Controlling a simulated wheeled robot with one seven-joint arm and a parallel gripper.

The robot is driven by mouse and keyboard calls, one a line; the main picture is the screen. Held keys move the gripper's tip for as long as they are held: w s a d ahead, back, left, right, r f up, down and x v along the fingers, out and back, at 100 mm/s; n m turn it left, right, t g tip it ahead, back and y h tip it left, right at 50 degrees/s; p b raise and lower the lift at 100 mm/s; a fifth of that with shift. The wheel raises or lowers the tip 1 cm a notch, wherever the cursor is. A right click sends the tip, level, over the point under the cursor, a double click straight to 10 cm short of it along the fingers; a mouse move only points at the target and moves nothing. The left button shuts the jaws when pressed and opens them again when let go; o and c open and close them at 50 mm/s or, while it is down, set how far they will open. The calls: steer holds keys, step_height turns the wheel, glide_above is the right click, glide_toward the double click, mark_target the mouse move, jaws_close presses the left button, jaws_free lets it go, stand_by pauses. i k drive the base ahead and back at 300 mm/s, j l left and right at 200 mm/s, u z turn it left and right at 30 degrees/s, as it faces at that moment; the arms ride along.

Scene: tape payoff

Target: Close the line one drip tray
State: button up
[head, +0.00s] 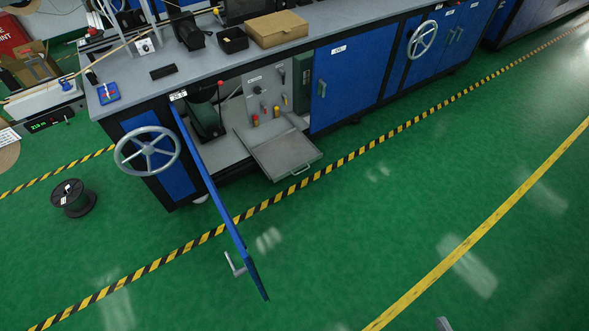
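The drip tray (284,157) is a shallow grey metal tray with a bar handle (301,170) on its front edge. It sticks out of the open cabinet bay under the bench, past the cabinet front, above the green floor near the striped tape. Its back end is inside the bay, below a grey panel (268,92) with knobs. The blue cabinet door (217,195) stands swung wide open to the left of the tray. A small grey tip at the bottom edge may be part of my gripper (443,324); its fingers cannot be made out, and it is far from the tray.
The open door juts into the floor area, with a grey handle (235,265) near its outer end. A handwheel (147,151) is on the bench end. A black spool (73,198) stands on the floor at left. The green floor in front of the tray is clear.

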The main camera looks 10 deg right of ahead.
mark_target(280, 156)
steer(key=i+l+u, duration=0.2)
steer(key=i+l, duration=0.15)
steer(key=i, duration=0.4)
steer(key=i+l+u, duration=0.2)
steer(key=i+l, duration=0.25)
steer(key=i, duration=0.25)
steer(key=i+l+u, duration=0.25)
steer(key=i+l, duration=0.35)
